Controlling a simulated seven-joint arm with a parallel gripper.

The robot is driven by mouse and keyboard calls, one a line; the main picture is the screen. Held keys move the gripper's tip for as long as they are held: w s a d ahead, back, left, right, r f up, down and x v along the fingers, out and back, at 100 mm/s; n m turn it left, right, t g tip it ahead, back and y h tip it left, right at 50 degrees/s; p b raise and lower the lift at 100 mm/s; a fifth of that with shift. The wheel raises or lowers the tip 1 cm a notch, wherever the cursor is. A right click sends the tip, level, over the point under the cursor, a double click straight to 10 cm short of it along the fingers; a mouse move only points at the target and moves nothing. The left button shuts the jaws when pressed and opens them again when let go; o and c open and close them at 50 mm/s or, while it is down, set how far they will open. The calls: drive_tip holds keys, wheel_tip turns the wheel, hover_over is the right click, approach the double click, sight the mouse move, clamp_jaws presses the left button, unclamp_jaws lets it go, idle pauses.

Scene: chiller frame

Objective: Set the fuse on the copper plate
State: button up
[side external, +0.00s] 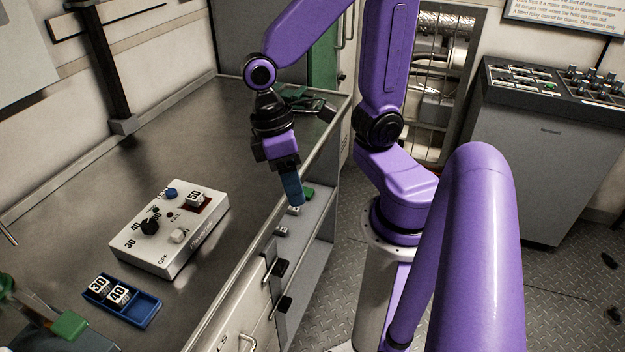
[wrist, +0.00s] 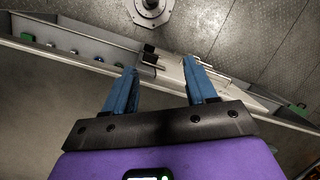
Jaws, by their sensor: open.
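My gripper (side external: 291,190) points down just past the front edge of the bench, above an open drawer or shelf. In the wrist view its two blue fingers (wrist: 158,72) are apart with nothing between them. On the bench a white numbered block marked 50 (side external: 196,197), which may be a fuse, sits on a dark red patch (side external: 210,207) of a white control box (side external: 170,235). Similar blocks marked 30 (side external: 99,284) and 40 (side external: 118,294) lie in a blue tray (side external: 145,310). I cannot tell for sure which thing is the copper plate.
The control box carries a black knob (side external: 150,227) and a blue button (side external: 171,193). The rear bench is mostly clear. Green-tipped tools (side external: 70,325) stand front left.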

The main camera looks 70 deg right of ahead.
drive_tip(key=s+n+t, duration=0.1)
drive_tip(key=s+n, duration=0.1)
drive_tip(key=n, duration=0.1)
drive_tip(key=s+r+n+t, duration=0.1)
drive_tip(key=n+t, duration=0.1)
drive_tip(key=n, duration=0.1)
drive_tip(key=shift+s, duration=0.4)
idle(1.8)
